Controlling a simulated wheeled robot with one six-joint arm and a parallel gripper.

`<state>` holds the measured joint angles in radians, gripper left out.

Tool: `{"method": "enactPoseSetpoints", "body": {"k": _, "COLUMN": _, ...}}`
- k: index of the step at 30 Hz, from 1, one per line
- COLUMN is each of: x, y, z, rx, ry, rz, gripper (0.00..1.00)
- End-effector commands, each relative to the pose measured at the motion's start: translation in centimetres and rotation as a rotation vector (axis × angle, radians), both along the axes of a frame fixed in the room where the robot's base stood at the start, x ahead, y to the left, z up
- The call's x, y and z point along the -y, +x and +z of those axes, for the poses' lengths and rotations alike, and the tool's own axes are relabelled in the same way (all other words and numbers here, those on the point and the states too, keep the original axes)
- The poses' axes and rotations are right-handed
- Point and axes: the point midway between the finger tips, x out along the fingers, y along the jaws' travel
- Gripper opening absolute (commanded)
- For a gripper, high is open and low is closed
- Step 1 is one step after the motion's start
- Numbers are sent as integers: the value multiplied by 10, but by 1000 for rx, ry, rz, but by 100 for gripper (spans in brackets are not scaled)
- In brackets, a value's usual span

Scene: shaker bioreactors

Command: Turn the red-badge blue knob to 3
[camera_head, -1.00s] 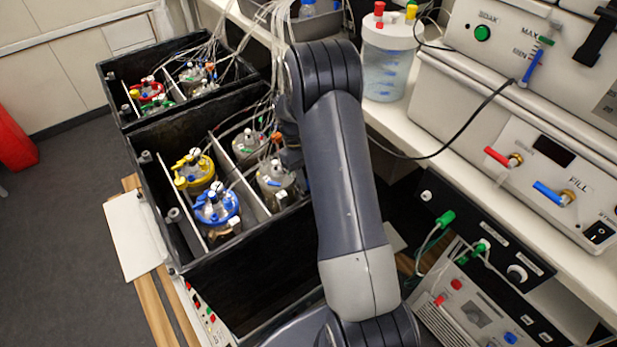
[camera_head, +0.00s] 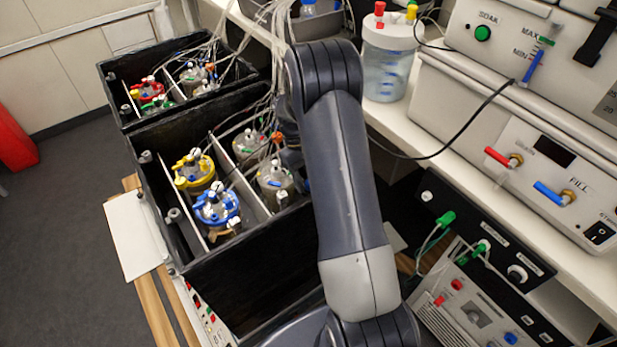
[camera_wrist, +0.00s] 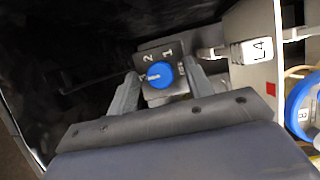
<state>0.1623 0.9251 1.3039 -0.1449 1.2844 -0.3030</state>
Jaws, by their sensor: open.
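The blue knob (camera_wrist: 160,74) sits on a dark plate (camera_wrist: 150,49) marked 1, 2 and 3 in the wrist view. Its pale pointer line is toward the left, at or near the 3. A red square badge (camera_wrist: 272,89) is on the light panel to the right. My gripper (camera_wrist: 161,84) is open, with one finger on each side of the knob. I cannot tell whether either finger touches it. In the head view my arm hides the knob and the gripper.
Black shaker boxes (camera_head: 250,245) hold several capped vessels, including a blue-ringed one (camera_head: 216,206) and a yellow-ringed one (camera_head: 193,168). Tubes run close to my arm. White instruments (camera_head: 480,110) line the right bench. A pale tag marked L4 (camera_wrist: 250,51) is near the knob.

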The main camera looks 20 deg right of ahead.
Motion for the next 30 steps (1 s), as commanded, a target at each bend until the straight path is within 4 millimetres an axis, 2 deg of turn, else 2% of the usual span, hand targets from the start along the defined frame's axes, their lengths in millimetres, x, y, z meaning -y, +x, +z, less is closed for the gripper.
{"method": "enactPoseSetpoints", "body": {"k": 5, "x": -1, "y": 8, "z": 16, "rx": 4, "ry": 0, "rz": 0, "gripper": 48}}
{"method": "enactPoseSetpoints", "body": {"k": 12, "x": -6, "y": 26, "z": 62, "rx": 4, "ry": -1, "rz": 2, "gripper": 48}}
{"method": "enactPoseSetpoints", "body": {"k": 18, "x": -8, "y": 37, "z": 90, "rx": 3, "ry": -1, "rz": 2, "gripper": 48}}
{"method": "enactPoseSetpoints", "body": {"k": 23, "x": -9, "y": 40, "z": 99, "rx": 1, "ry": 0, "rz": 1, "gripper": 48}}
{"method": "enactPoseSetpoints", "body": {"k": 30, "x": -9, "y": 41, "z": 100, "rx": 1, "ry": 1, "rz": 1, "gripper": 48}}
